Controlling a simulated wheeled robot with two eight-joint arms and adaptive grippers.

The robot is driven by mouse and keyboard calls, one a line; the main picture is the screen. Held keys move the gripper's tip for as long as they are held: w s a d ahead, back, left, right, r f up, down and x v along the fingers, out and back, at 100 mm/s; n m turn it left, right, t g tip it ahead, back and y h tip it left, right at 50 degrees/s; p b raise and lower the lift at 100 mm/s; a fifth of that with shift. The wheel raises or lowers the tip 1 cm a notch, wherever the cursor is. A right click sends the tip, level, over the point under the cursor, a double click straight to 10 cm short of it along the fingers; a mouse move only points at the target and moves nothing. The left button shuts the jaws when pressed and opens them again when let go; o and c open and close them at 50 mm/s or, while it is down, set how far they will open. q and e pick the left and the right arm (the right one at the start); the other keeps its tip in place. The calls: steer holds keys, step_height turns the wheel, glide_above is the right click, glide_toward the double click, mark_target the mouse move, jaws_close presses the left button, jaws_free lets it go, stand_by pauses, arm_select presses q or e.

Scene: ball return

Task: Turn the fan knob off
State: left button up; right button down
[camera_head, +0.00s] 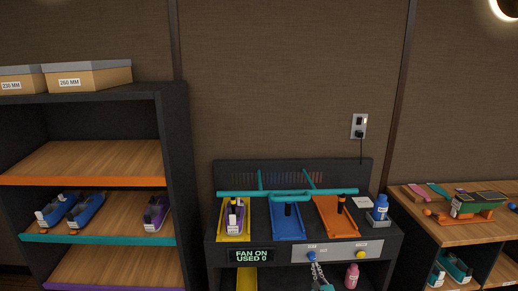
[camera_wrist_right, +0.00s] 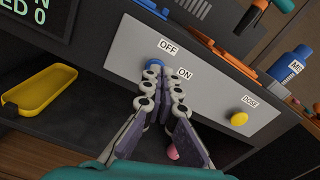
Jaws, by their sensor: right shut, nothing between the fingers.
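The blue fan knob (camera_head: 311,257) is on the grey panel at the front of the dark station. In the right wrist view the knob (camera_wrist_right: 155,64) shows between the OFF label (camera_wrist_right: 168,47) and the ON label (camera_wrist_right: 185,73), partly hidden by my fingers. My right gripper (camera_head: 315,266) comes from below, its tips right at the knob. In the wrist view the gripper (camera_wrist_right: 162,72) is shut and empty, tips close together over the knob's lower edge; I cannot tell whether they touch. A display (camera_head: 251,255) reads FAN ON, USED 0. My left gripper is out of view.
A yellow DOSE knob (camera_head: 361,254) sits to the right on the same panel. Above are yellow, blue and orange trays (camera_head: 336,224) and a teal bar (camera_head: 286,193). A blue bottle (camera_head: 380,208) stands at right, a pink bottle (camera_head: 351,275) below. Shelves flank the station.

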steer(key=shift+w+d+f+n, duration=0.1)
steer(key=shift+w+n, duration=0.5)
steer(key=shift+w, duration=1.05)
steer(key=shift+w+d+n, duration=0.1)
steer(key=shift+w+n, duration=0.5)
steer(key=shift+w, duration=1.05)
steer(key=shift+a+f, duration=0.2)
steer(key=shift+a, duration=0.15)
steer(key=shift+s+a+f, duration=0.1)
steer(key=shift+a+f, duration=0.25)
steer(key=shift+a, duration=0.25)
steer(key=shift+a+r, duration=0.15)
steer(key=shift+s+a+r, duration=0.1)
steer(key=shift+s+a, duration=0.05)
steer(key=shift+s, duration=2.85)
